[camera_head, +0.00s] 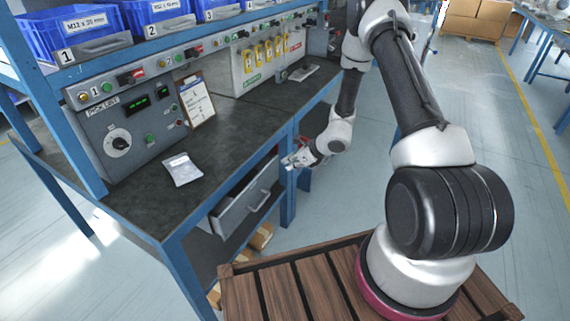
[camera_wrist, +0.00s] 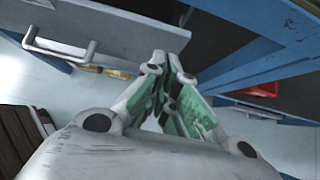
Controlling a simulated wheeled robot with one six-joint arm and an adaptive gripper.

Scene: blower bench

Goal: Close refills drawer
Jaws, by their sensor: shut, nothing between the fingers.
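The refills drawer (camera_head: 247,205) is a grey drawer under the bench's front edge, and it stands partly open, with a dark gap showing behind its front panel. Its bar handle (camera_head: 259,201) is on the front. In the wrist view the drawer front (camera_wrist: 125,38) spans the upper left, with the handle (camera_wrist: 58,47) at far left. My gripper (camera_head: 289,161) is shut and empty, near the drawer's right end. In the wrist view its fingertips (camera_wrist: 172,60) overlap the right end of the drawer front; I cannot tell whether they touch it.
A blue bench leg (camera_head: 288,185) stands right of the drawer. Cardboard boxes (camera_head: 262,236) sit below. Open floor lies to the right.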

